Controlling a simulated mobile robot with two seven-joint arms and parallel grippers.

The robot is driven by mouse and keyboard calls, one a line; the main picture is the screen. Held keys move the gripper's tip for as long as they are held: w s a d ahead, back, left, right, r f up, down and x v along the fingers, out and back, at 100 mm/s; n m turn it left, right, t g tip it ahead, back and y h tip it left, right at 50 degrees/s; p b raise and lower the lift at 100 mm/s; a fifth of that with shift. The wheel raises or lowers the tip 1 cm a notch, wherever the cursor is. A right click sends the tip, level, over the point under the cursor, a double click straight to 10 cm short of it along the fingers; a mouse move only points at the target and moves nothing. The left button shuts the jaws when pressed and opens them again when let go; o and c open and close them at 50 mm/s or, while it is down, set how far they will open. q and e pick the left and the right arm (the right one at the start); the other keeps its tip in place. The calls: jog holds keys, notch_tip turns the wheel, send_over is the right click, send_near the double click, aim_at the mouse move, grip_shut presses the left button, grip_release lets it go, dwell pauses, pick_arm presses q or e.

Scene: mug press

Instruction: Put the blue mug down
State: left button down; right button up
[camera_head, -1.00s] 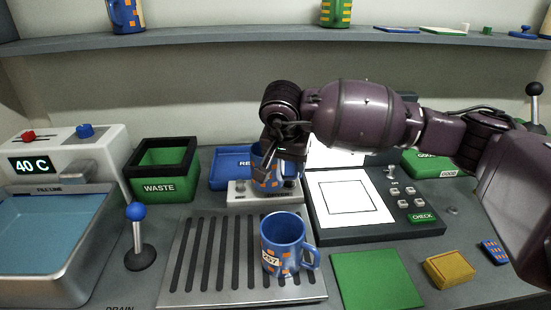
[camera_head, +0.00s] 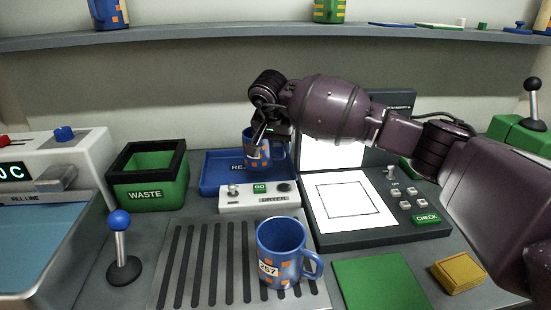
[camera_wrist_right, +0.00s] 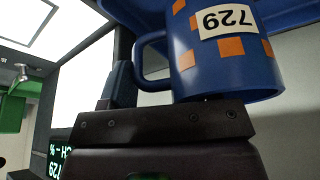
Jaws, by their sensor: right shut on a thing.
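My right gripper (camera_head: 266,128) is shut on a blue mug with orange squares (camera_head: 252,154). The held mug looks upright in the head view, above or in front of the blue tray (camera_head: 222,184); I cannot tell whether it touches anything. In the right wrist view the held mug (camera_wrist_right: 222,68) fills the top, with its handle to the left and a white "729" label upside down in the picture. A second blue mug with orange squares (camera_head: 281,250), labelled 267 or 257, stands upright on the grey slatted drain rack (camera_head: 200,265). My left gripper is not in view.
A white box with a green GO button (camera_head: 260,203) sits in front of the blue tray. A green waste bin (camera_head: 148,190) and a blue-knobbed lever (camera_head: 122,250) are left. A panel with a white square pad (camera_head: 345,205) and a green mat (camera_head: 375,283) are right.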

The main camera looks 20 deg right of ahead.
aim_at(276, 158)
notch_tip(276, 158, down, 4)
jog(key=shift+f+b, duration=0.1)
jog(key=shift+b, duration=0.2)
jog(key=shift+w+f, duration=0.15)
jog(key=shift+f, duration=0.15)
jog(key=shift+r, duration=0.2)
jog(key=o, duration=1.1)
jog(key=shift+f, duration=0.2)
jog(key=p+v, duration=0.2)
jog(key=v, duration=1)
jog(key=shift+r, duration=0.15)
